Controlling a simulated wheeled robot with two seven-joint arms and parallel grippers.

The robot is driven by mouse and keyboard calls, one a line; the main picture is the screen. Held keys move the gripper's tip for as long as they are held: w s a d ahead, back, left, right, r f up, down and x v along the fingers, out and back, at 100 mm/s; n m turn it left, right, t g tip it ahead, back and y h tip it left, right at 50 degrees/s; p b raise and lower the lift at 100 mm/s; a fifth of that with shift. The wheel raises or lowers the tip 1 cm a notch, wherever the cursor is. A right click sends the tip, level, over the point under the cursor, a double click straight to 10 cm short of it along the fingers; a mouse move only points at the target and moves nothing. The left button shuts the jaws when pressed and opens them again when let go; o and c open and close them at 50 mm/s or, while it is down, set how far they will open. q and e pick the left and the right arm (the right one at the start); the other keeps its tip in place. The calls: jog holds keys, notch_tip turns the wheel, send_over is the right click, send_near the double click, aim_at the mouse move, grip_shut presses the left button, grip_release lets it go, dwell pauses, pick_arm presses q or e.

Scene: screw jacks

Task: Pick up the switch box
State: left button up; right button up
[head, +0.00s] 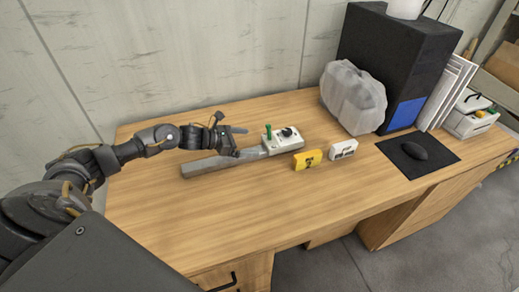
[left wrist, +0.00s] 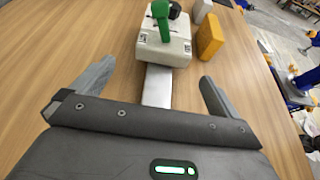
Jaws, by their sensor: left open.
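The switch box (head: 283,140) is a white box with a green lever and a black knob, standing on the wooden desk in the head view. In the left wrist view the switch box (left wrist: 163,42) is at the top middle, beyond the fingertips. A grey metal bar (head: 215,164) runs left from the box; a part of it (left wrist: 157,86) shows between my fingers. My left gripper (head: 243,141) is open, just left of the box and above the bar. In the left wrist view the open left gripper (left wrist: 158,80) has its fingers on either side of the bar. My right gripper is not in view.
A yellow block (head: 307,159) and a small white block (head: 343,149) stand right of the switch box. A bagged object (head: 352,97) and a black computer tower (head: 395,55) stand behind. A mouse (head: 415,151) lies at right. The desk front (head: 230,215) is clear.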

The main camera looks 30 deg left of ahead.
aim_at(264, 142)
pick_arm(q)
jog(key=shift+w+d+f, duration=0.15)
jog(key=shift+w+d, duration=0.15)
jog(key=shift+w, duration=0.1)
jog(key=shift+w+d+f, duration=0.1)
jog(key=shift+d, duration=0.05)
jog(key=shift+w+d, duration=0.1)
jog(key=p+x, duration=0.2)
jog(key=x, duration=0.1)
jog(key=shift+w+d, duration=0.1)
jog(key=shift+d, duration=0.3)
jog(key=shift+w+d+f, duration=0.15)
jog(key=shift+w+d, duration=0.1)
jog(key=shift+w, duration=0.05)
jog(key=shift+w+d+f, duration=0.1)
jog(key=shift+f, duration=0.05)
jog(key=c, duration=1.6)
jog(key=shift+w, duration=0.1)
jog(key=shift+c, duration=0.9)
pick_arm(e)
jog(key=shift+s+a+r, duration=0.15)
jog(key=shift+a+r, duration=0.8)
